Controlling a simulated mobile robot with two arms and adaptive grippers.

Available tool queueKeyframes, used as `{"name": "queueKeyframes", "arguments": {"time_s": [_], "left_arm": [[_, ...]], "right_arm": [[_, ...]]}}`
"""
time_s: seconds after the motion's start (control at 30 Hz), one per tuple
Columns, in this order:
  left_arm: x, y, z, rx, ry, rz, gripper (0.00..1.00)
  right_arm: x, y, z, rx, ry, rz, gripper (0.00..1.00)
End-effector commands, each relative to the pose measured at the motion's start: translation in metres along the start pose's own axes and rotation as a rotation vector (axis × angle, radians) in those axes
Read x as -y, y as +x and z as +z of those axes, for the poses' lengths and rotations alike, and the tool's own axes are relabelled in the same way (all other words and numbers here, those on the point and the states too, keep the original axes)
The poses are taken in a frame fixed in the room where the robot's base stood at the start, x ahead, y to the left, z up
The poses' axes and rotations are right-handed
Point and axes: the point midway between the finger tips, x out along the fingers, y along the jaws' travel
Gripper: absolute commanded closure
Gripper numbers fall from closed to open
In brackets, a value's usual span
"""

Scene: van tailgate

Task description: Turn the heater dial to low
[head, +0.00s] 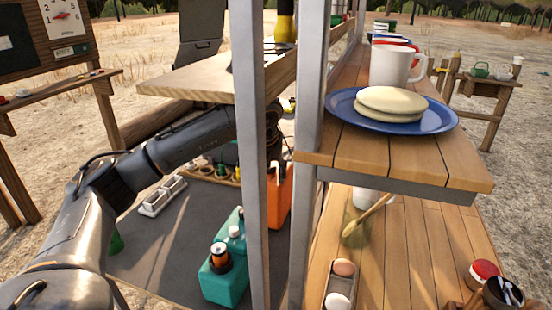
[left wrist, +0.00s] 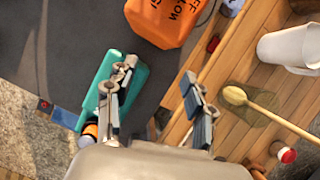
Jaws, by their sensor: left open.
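A white panel (head: 64,18) with numbers and a red pointer shows on the board at the upper left of the head view. I cannot tell whether this is the heater dial, and no heater is clearly visible. My left arm reaches in from the left, under the wooden shelf, and its gripper is largely hidden behind the metal post. In the left wrist view my left gripper (left wrist: 156,80) is open, its fingers apart with nothing between them. One finger overlaps the teal container (left wrist: 134,82) in the picture; contact cannot be told. My right gripper is not in view.
An orange container (head: 279,197) stands behind the metal posts (head: 308,110). A blue plate (head: 437,118) with flat breads and a white mug (head: 391,66) stand on the right shelf. A wooden spoon (left wrist: 235,95) lies on the lower boards.

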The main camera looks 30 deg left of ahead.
Motion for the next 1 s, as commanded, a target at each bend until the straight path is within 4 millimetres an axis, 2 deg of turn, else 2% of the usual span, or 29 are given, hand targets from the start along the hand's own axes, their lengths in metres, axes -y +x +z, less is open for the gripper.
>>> {"name": "queueKeyframes", "arguments": {"time_s": [0.4,0.67,0.73,0.8,1.0], "left_arm": [[0.001,0.024,0.066,-0.001,-0.002,0.000,0.47],[0.001,0.039,0.101,0.000,-0.001,0.000,0.47],[0.000,0.059,0.098,-0.002,0.000,0.002,0.47],[0.001,0.070,0.098,-0.001,0.001,0.000,0.47],[0.000,0.089,0.100,0.000,0.001,-0.001,0.47]], "right_arm": [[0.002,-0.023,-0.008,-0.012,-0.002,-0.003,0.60],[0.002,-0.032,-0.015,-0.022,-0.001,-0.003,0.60],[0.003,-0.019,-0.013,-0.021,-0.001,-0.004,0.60],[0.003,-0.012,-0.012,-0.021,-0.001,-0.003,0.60],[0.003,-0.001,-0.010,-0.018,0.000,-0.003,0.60]]}}
